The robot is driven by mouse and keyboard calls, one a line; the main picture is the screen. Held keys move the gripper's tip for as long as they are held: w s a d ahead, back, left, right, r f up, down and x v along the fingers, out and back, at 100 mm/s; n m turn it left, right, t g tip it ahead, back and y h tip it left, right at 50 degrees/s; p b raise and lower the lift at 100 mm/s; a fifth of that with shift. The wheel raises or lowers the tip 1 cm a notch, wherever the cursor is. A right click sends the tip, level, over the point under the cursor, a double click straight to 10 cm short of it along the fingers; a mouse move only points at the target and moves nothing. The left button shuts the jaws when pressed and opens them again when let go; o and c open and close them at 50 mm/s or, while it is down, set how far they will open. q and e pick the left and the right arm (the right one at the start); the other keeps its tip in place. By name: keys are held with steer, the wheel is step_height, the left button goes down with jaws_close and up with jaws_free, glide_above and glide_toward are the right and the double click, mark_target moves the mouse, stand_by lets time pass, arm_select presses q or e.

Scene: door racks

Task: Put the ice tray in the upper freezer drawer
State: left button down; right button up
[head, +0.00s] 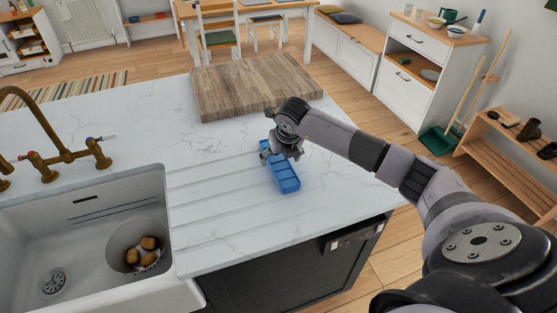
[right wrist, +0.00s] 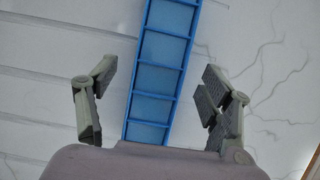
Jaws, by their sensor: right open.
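A blue ice tray (head: 284,177) lies on the white marble counter, right of the sink's drainer grooves. It also shows in the right wrist view (right wrist: 162,65), running from the top edge down between the fingers. My right gripper (head: 280,153) is over the far part of the tray, pointing down. In the right wrist view my right gripper (right wrist: 153,95) is open, with one finger on each side of the tray and a gap to both. I cannot tell its exact height above the counter. My left gripper is not in view. No freezer drawer can be made out.
A thick wooden board (head: 255,85) lies on the counter behind the tray. A white sink (head: 95,235) with a brass tap (head: 60,155) is at the left and holds a bowl of brown items. The counter around the tray is clear.

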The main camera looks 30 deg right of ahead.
steer(key=shift+x, duration=1.25)
steer(key=shift+c, duration=0.5)
steer(key=shift+d, duration=0.1)
steer(key=c, duration=1.3)
steer(key=shift+w+r, duration=0.1)
steer(key=shift+c, duration=1)
steer(key=shift+r, duration=0.1)
